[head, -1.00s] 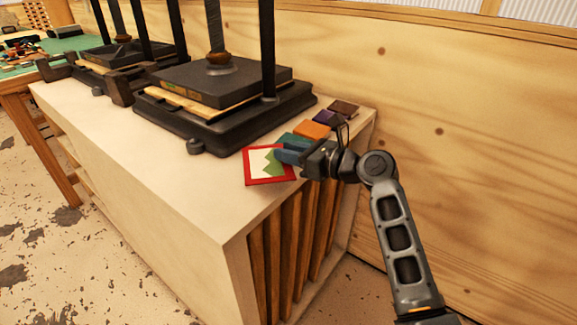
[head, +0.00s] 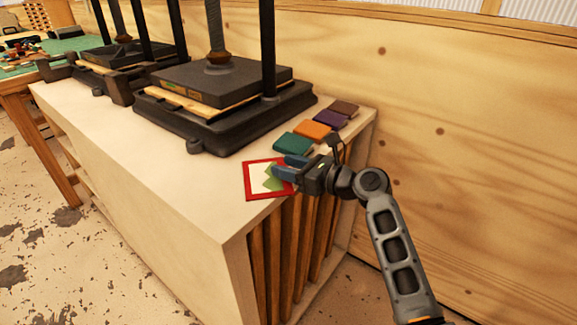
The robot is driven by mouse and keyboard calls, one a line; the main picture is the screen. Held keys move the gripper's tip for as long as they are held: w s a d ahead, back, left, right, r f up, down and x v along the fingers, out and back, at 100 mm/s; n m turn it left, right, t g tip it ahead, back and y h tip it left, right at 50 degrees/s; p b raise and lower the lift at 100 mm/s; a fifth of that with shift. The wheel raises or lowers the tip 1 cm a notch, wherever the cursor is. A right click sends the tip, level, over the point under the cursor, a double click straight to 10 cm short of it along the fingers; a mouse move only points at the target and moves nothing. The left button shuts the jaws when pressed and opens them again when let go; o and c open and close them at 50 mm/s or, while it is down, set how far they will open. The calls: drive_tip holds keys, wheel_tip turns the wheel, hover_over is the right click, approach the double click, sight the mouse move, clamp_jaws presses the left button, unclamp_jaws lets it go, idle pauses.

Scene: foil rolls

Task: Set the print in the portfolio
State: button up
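The print (head: 257,180), a red-bordered sheet with a green shape on white, lies flat on the cream cabinet top (head: 190,190). Its right corner is at the cabinet's edge and seems to reach slightly past it. My gripper (head: 280,166) is over the right part of the print, with its two blue-grey fingers apart and the green shape showing between them. I cannot tell whether the fingers touch the print. I cannot identify a portfolio for certain.
Teal (head: 292,144), orange (head: 314,131), purple (head: 330,119) and brown (head: 344,108) books lie in a row behind the print. A black press (head: 222,85) stands left of them. Upright wooden boards (head: 288,245) fill the cabinet below. A plywood wall (head: 460,130) is at right.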

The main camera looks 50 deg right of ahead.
drive_tip(key=shift+o, duration=0.8)
drive_tip(key=shift+r, duration=0.1)
drive_tip(key=shift+s+r, duration=0.1)
drive_tip(key=s+r, duration=0.1)
drive_tip(key=s, duration=1)
drive_tip(key=shift+s+d+r, duration=0.35)
drive_tip(key=shift+d+r, duration=0.05)
drive_tip(key=shift+d, duration=0.05)
